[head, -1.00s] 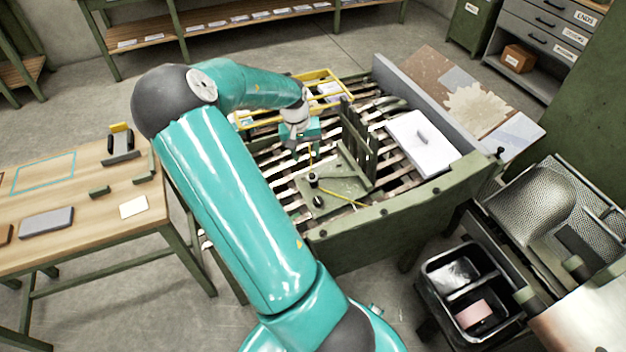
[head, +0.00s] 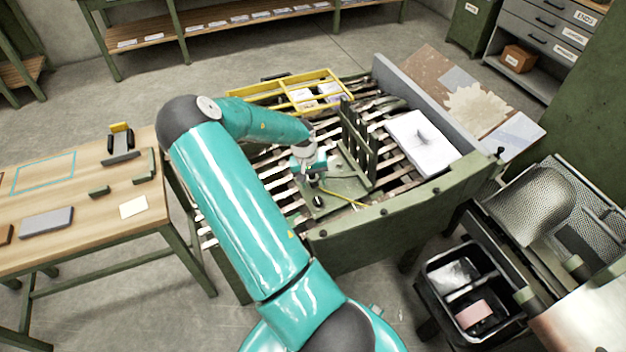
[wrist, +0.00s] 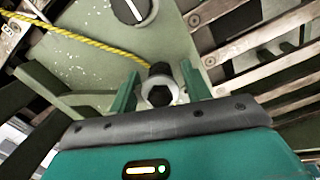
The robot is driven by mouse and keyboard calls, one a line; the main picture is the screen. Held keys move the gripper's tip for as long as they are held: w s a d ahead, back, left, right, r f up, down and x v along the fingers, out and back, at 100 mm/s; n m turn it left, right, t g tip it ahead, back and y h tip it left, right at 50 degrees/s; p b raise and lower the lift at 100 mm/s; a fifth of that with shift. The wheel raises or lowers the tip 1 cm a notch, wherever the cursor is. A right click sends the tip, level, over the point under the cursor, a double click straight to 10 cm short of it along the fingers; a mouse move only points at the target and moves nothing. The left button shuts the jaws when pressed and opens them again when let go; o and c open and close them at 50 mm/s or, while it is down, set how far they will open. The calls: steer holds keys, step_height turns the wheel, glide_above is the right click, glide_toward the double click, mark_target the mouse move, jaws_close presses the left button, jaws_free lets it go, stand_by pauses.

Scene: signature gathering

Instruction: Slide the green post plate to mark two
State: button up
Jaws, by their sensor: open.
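The green post plate (head: 346,188) lies on the slatted bed (head: 400,175), with a slatted upright fence (head: 358,142) rising from it. My gripper (head: 313,178) is low over the plate's left part in the head view. In the wrist view, my gripper (wrist: 158,82) has its green fingers apart, one on each side of a dark post with a pale hexagonal end (wrist: 160,90). I cannot tell whether either finger touches the post. A dark slotted knob (wrist: 128,10) sits on the plate beyond it. I cannot make out mark two.
A yellow frame (head: 293,80) lies across the far left of the bed. A yellow cord (wrist: 75,38) runs over the plate. The bed's green front wall (head: 400,212) stands near the plate.

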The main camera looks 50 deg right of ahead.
mark_target(350, 170)
jaws_close()
steer(key=s+d, duration=0.2)
steer(key=d, duration=0.1)
steer(key=s+d+r, duration=0.1)
steer(key=s+d, duration=0.1)
steer(key=d, duration=0.2)
steer(key=s+d+r, duration=0.1)
steer(key=s+d, duration=0.1)
steer(key=d, duration=0.2)
steer(key=shift+s+d+r, duration=0.1)
steer(key=shift+s+r, duration=0.15)
steer(key=shift+s, duration=0.05)
jaws_free()
steer(key=shift+d, duration=0.15)
steer(key=shift+a, duration=0.2)
step_height(350, 170, up, 14)
steer(key=w+a, duration=0.1)
steer(key=shift+w+a+f, duration=0.25)
steer(key=shift+w, duration=0.15)
